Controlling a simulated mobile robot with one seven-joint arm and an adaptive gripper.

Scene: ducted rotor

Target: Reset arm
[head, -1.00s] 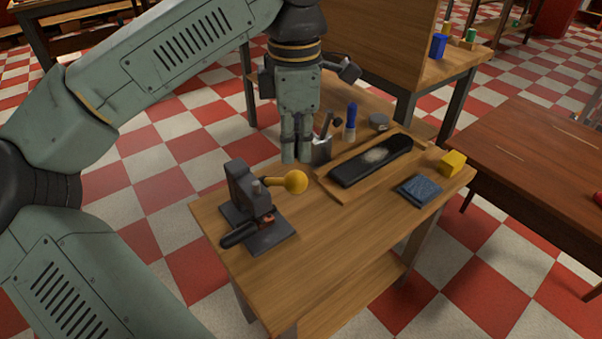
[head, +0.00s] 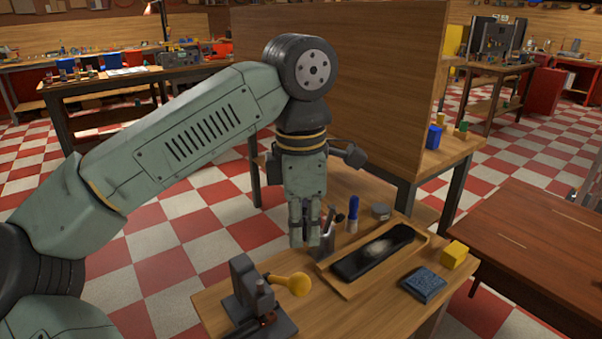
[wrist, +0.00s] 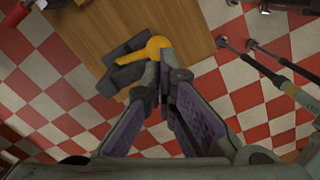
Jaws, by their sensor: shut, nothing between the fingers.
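My gripper (head: 306,236) hangs down from my bent arm in the head view, its fingers pointing at the floor. It is shut and empty. In the head view it shows above and behind the small wooden table (head: 385,320), overlapping the far edge. In the wrist view the fingertips (wrist: 166,92) meet close to the yellow ball handle (wrist: 157,46) of the dark press-like tool. That tool (head: 247,287) stands on the table's left part in the head view, with its yellow ball (head: 298,284) to the right. I cannot tell the exact height of the fingers.
On the table are a wooden tray (head: 347,285) with a black strip (head: 375,252), a blue pad (head: 424,284), a yellow block (head: 454,254), a blue-handled tool (head: 353,214) and a grey tin (head: 381,211). A tall wooden panel (head: 380,85) stands behind.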

